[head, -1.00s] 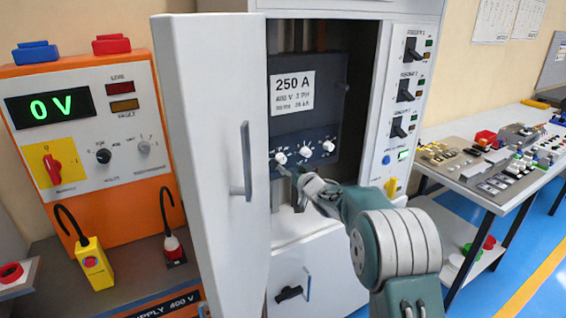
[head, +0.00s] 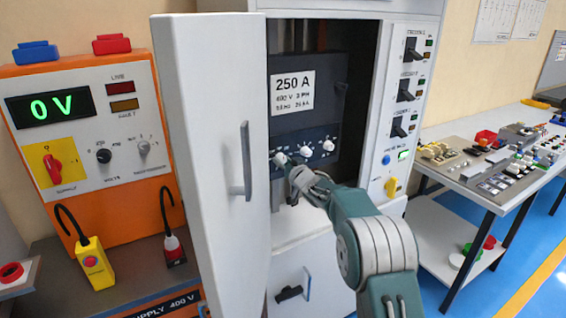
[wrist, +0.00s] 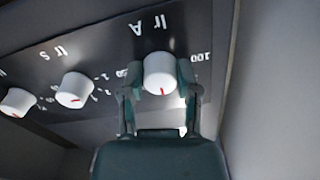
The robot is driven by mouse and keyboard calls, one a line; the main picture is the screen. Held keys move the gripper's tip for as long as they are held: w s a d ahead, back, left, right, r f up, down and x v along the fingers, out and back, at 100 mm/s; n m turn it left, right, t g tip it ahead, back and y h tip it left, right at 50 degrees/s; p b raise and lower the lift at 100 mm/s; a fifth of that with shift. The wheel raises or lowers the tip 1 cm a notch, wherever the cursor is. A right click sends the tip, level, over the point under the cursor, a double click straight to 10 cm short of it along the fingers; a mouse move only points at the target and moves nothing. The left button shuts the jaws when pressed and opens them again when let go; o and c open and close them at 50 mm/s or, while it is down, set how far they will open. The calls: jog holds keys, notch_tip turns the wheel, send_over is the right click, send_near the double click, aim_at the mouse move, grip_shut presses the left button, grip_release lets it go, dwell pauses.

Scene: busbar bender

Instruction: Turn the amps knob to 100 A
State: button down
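The amps knob (wrist: 159,72), white with a red mark, sits under the label "Ir A", which appears upside down in the wrist view. Its red mark points toward the bottom of that picture, and the printed "100" is to its right. In the head view this knob (head: 280,158) is the leftmost on the dark breaker panel (head: 323,104), partly covered by my gripper. My gripper (wrist: 160,82) has one finger on each side of the knob. The fingers look open around it with narrow gaps; firm contact is not visible.
Two more white knobs stand beside it, a middle one (wrist: 75,89) and an end one (wrist: 17,102). The open cabinet door (head: 215,170) stands to the left of my arm. A grey cabinet wall (wrist: 275,80) is close on the wrist view's right.

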jog(key=shift+n, duration=0.4)
jog(key=n, duration=0.3)
jog(key=shift+n, duration=0.4)
jog(key=n, duration=0.4)
jog(key=shift+n, duration=0.3)
jog(key=n, duration=0.5)
jog(key=shift+n, duration=1.8)
jog(key=shift+f, duration=0.1)
jog(key=c, duration=0.6)
grip_release()
jog(key=shift+o, duration=1.3)
jog(key=shift+a, duration=0.1)
